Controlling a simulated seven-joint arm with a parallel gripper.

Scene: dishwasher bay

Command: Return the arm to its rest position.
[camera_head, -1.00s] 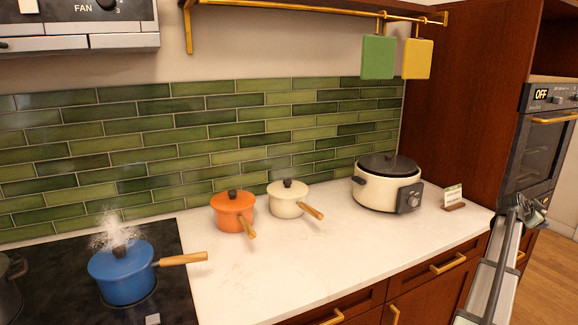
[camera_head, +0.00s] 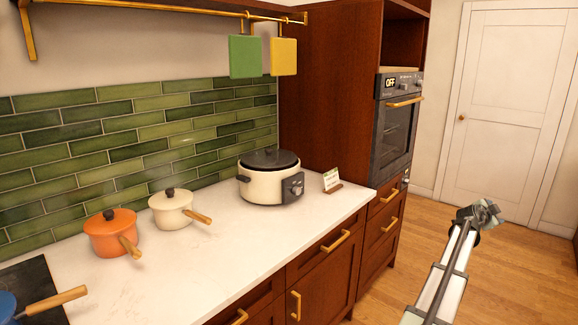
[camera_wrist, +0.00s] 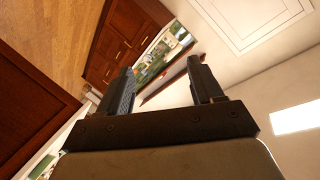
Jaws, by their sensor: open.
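My arm reaches up from the bottom right in the head view, over the wooden floor and clear of the counter. My gripper (camera_head: 484,213) is at its far end, small and seen from behind. In the wrist view my gripper (camera_wrist: 160,82) shows two dark fingers standing apart with nothing between them. Beyond the fingers are a pale wall, a white door and wooden cabinets, all tilted.
The white counter (camera_head: 150,275) holds an orange pot (camera_head: 111,233), a cream pot (camera_head: 171,208) and a slow cooker (camera_head: 268,178). A blue pot (camera_head: 8,306) is at the left edge. An oven (camera_head: 396,125) stands behind. The floor (camera_head: 400,270) around my arm is clear.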

